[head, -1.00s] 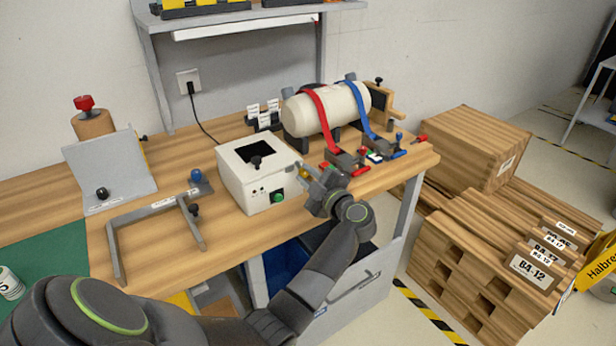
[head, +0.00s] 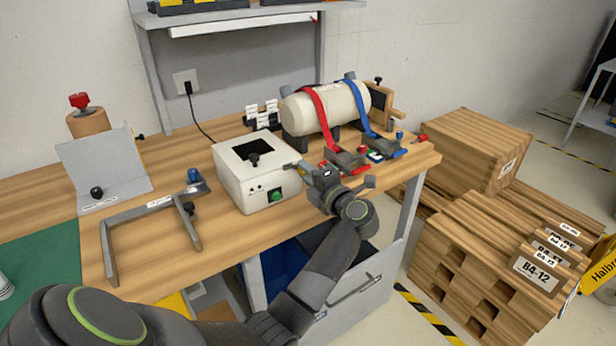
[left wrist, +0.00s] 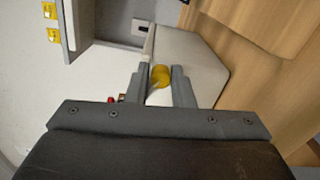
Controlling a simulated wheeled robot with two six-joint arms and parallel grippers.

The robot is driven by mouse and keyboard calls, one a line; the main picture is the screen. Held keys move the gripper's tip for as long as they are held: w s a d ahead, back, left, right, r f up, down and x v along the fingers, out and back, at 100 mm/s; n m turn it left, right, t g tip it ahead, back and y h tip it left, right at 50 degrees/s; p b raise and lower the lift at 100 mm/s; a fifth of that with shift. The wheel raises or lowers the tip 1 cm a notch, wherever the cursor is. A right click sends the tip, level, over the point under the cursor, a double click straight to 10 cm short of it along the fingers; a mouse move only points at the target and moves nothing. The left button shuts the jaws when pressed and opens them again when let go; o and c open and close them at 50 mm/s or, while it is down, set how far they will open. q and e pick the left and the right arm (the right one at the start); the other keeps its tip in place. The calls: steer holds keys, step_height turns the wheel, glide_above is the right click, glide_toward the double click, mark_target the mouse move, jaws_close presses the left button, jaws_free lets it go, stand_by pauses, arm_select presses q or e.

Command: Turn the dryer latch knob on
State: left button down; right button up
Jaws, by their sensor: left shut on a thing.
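The dryer appears to be the white box (head: 257,175) on the wooden bench, with a black knob (head: 254,160) in its dark top opening and a green button (head: 277,196) on its front. My left gripper (head: 296,168) is at the box's right side. In the left wrist view, the left gripper (left wrist: 158,76) is shut on a small yellow knob (left wrist: 160,77), which sits between its two fingertips against the pale box (left wrist: 195,60). In the head view this knob is hidden behind the gripper and box. My right gripper is not in view.
A cream cylinder (head: 343,108) with red and blue straps lies behind and right of the gripper, with clamps (head: 345,160) close by. A grey frame (head: 150,207) stands left of the box. Wooden crates (head: 480,240) stand right of the bench.

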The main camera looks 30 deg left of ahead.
arm_select(q)
steer(key=shift+s+f, duration=0.15)
steer(key=shift+f, duration=0.2)
steer(key=c, duration=1.4)
jaws_free()
steer(key=shift+o, duration=0.5)
steer(key=shift+s+a+r+n, duration=0.1)
steer(key=shift+r+n, duration=0.05)
steer(key=shift+n, duration=0.15)
